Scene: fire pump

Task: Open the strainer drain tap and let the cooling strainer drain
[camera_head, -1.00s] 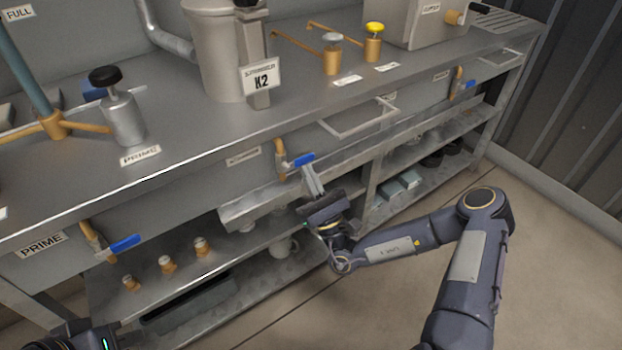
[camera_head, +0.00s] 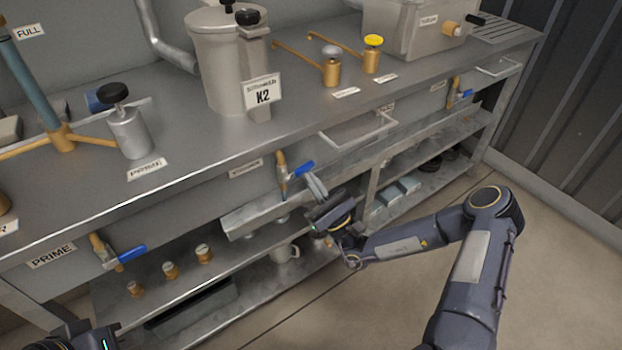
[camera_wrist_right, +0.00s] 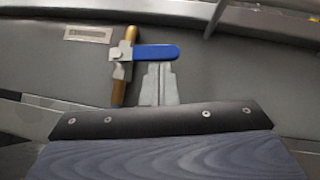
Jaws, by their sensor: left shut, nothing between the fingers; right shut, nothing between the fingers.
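The cooling strainer is a grey lidded cylinder (camera_head: 222,70) on the bench, with a K2 sign in front. Below the bench edge, a tap with a brass body (camera_head: 282,172) and a blue lever (camera_head: 303,168) sits on the front panel; I take it as the strainer drain tap. In the right wrist view the blue lever (camera_wrist_right: 157,52) lies crosswise to the upright brass pipe (camera_wrist_right: 119,88). My right gripper (camera_head: 314,184) is shut and empty, its fingertips (camera_wrist_right: 160,68) just under the lever; contact is unclear. My left gripper (camera_head: 88,338) shows only partly at the bottom left corner, shut and empty.
A metal trough (camera_head: 262,212) runs below the tap. Another blue-levered tap (camera_head: 124,255) is near the PRIME label. A wire handle (camera_head: 362,132) juts out right of the tap. Floor is free at right.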

